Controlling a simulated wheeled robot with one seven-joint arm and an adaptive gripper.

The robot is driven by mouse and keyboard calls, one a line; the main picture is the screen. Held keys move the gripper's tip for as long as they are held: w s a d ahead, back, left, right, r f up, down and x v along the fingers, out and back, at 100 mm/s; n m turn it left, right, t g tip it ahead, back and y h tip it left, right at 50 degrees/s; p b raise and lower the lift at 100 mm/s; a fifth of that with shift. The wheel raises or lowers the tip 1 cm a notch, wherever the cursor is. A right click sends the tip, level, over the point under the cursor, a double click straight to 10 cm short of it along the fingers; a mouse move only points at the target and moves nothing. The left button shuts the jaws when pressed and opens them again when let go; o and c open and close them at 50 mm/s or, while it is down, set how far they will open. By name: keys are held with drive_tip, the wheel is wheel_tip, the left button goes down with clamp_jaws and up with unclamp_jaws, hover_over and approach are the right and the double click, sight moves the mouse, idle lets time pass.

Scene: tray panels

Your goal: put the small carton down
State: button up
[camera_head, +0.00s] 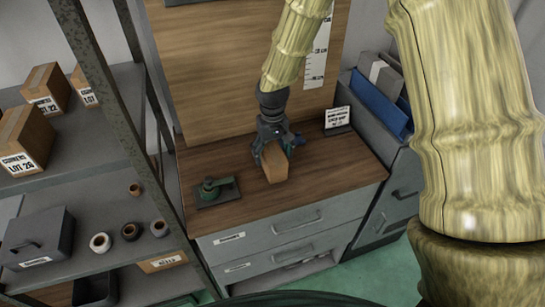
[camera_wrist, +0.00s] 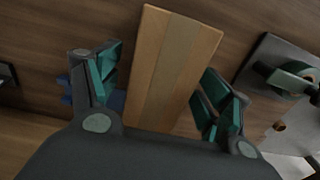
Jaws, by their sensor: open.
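The small carton (camera_head: 274,165) is a plain brown box on the wooden top of the drawer cabinet. In the wrist view the carton (camera_wrist: 172,70) lies between my two fingers, with a lighter tape strip along its face. My gripper (camera_head: 276,146) is directly over the carton with its fingers on either side. In the wrist view my gripper (camera_wrist: 162,92) is open, with a gap between the carton and each finger. The carton appears to rest on the wooden top, though its underside is hidden.
A small sign (camera_head: 338,120) stands at the back right, with a blue object (camera_head: 297,142) close to my gripper. A shelf (camera_head: 85,140) with boxes stands left. The wooden top's front right is clear.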

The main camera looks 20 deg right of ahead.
drive_tip(key=shift+f, duration=0.65)
drive_tip(key=c, duration=1.4)
drive_tip(key=shift+o, duration=0.2)
drive_tip(key=shift+r, duration=0.1)
drive_tip(key=shift+r+b, duration=0.5)
drive_tip(key=shift+r, duration=0.25)
drive_tip(key=shift+s+a+r+b, duration=0.15)
drive_tip(key=shift+r+b, duration=0.35)
drive_tip(key=shift+r, duration=0.4)
drive_tip(key=s+a+b, duration=0.2)
drive_tip(key=s+a, duration=0.2)
drive_tip(key=s, duration=0.2)
drive_tip(key=s+a+r+b, duration=0.1)
drive_tip(key=s+a+b, duration=0.1)
drive_tip(key=s+a, duration=0.2)
drive_tip(key=s, duration=0.3)
drive_tip(key=shift+s+r, duration=0.25)
